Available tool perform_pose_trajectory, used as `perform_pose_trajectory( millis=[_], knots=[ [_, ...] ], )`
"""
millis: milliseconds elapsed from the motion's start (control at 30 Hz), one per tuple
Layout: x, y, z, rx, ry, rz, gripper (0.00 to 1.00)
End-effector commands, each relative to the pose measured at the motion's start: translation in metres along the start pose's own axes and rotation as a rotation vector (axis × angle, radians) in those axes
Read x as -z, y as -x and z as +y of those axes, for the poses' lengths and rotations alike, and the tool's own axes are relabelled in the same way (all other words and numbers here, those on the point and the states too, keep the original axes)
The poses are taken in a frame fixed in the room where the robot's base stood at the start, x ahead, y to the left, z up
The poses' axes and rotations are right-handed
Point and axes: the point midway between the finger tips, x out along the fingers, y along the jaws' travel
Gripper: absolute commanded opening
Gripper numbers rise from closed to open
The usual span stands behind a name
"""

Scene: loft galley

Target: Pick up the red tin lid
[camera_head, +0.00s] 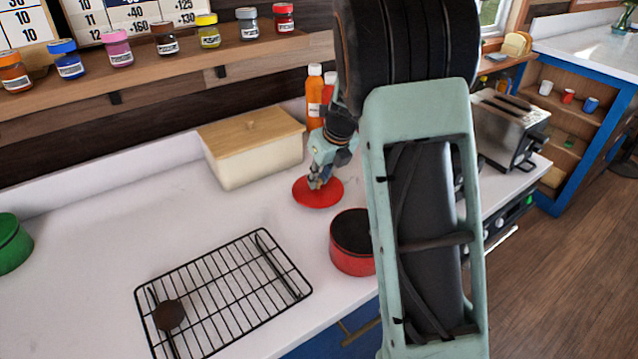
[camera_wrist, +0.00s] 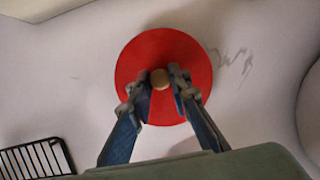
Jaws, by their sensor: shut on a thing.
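The red tin lid (camera_head: 318,196) is a flat round disc on the white counter, in front of the cream bread box. It also shows in the wrist view (camera_wrist: 145,60), with a small tan knob (camera_wrist: 160,78) at its middle. My gripper (camera_head: 316,182) reaches down over the lid, and in the wrist view (camera_wrist: 162,82) its two fingers sit on either side of the knob, shut on it. I cannot tell whether the lid is lifted off the counter. A red tin (camera_head: 352,258) with a dark top stands nearer, partly hidden by my arm.
A black wire rack (camera_head: 222,290) with a dark ladle-like utensil lies at front left. The bread box (camera_head: 250,155) and sauce bottles (camera_head: 315,95) stand behind the lid. A toaster (camera_head: 508,125) is at right, a green pot (camera_head: 10,243) at far left. The counter left of the lid is clear.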

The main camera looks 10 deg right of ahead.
Motion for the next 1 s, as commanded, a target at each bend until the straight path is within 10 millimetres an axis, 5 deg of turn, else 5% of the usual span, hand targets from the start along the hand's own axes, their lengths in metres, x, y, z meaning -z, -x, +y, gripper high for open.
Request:
perform_pose_trajectory(
  millis=[433,1000],
  knots=[
    [0.014,0.090,0.023,-0.001,0.002,-0.006,0.00],
    [0.069,0.146,0.054,-0.001,0.001,-0.002,0.00]
  ],
)
